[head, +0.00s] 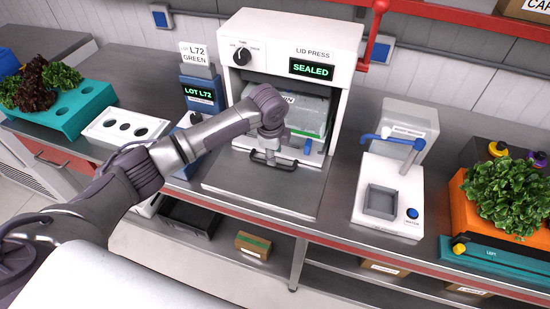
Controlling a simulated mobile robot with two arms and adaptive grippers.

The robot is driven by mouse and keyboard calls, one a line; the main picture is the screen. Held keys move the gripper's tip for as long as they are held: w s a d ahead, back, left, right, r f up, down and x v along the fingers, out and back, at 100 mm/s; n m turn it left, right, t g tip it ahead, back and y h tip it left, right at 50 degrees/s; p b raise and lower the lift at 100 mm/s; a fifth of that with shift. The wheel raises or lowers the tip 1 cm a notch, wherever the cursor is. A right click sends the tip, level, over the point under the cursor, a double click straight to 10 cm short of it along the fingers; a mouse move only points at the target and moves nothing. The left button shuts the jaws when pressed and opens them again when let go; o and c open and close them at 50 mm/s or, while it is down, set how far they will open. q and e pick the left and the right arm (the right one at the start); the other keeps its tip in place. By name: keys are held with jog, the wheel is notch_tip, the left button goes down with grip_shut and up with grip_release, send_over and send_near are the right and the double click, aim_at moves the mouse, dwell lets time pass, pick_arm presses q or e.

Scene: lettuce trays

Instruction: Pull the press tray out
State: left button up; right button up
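The white lid press (289,29) stands on the steel counter against the wall, its display reading SEALED. The press tray (267,187) is a flat grey metal plate at the open front, with a dark bar handle (285,163). A lettuce pack with a clear, greenish lid (307,112) sits inside the press opening, partly hidden by my arm. My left gripper (269,152) points down at the handle; its fingers are small and dark, so I cannot tell whether they are closed around it. My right gripper is not in view.
A labelled lot device (199,95) stands left of the press, and a white machine with a square pan (392,185) stands to the right. A teal planter (75,122) and a white holed tray (125,128) are at left. An orange crate (463,205) is at right.

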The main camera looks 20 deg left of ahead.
pick_arm(q)
jog(key=shift+w+f, duration=0.25)
jog(key=shift+f, duration=0.9)
jog(key=shift+w+f, duration=0.2)
jog(key=shift+f, duration=0.95)
grip_shut()
